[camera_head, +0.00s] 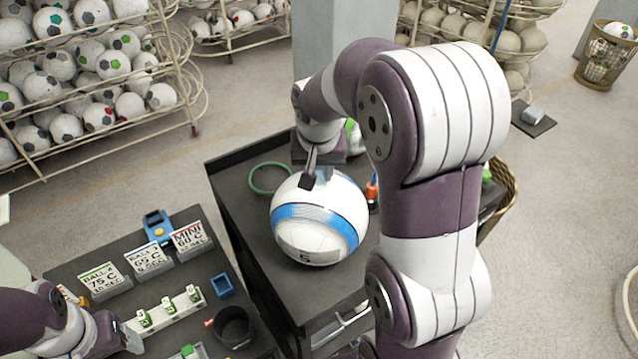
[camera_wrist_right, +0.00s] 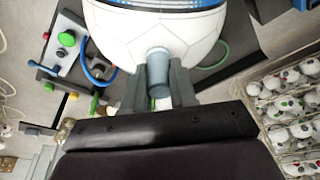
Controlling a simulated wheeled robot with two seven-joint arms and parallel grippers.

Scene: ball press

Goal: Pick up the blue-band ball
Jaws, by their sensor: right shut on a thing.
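The blue-band ball (camera_head: 312,248) is white with a broad blue stripe and a dark "5". It is over the dark table in the middle of the head view; whether it touches the top is unclear. My right gripper (camera_head: 309,182) reaches it from above and behind. In the right wrist view my right gripper (camera_wrist_right: 159,82) is shut on a grey round stub (camera_wrist_right: 157,62) against the ball (camera_wrist_right: 150,30).
The dark table (camera_head: 238,190) also bears a green ring (camera_head: 268,163). The lower bench (camera_head: 185,275) holds label cards (camera_head: 150,260), a blue box (camera_head: 222,286) and a black cup (camera_head: 232,325). Ball racks (camera_head: 85,85) stand behind. My right arm hides the table's right side.

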